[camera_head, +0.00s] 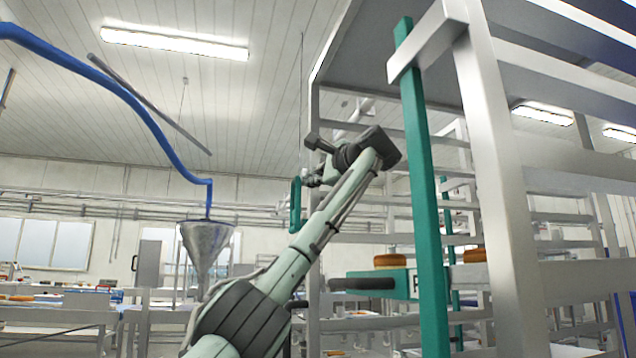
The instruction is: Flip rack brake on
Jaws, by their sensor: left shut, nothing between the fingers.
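The rack (492,170) is a tall metal frame with several shelf rails and fills the right side. A long teal bar (425,190) stands nearly upright at its near side. A teal bracket with a dark rod (362,284) sits low beside the bar. I cannot tell which part is the brake. My left arm rises from the bottom and bends over at the top. My left gripper (308,181) is small in view, shut and empty, beside a teal loop handle (295,207) at the rack's far left post; I cannot tell whether they touch. My right gripper is not in view.
Round golden-brown items (390,260) sit at the rack's lower level. A metal funnel (207,245) hangs below a blue pipe (120,90) at left. Tables stand low at the left. The space between funnel and rack looks open above my arm.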

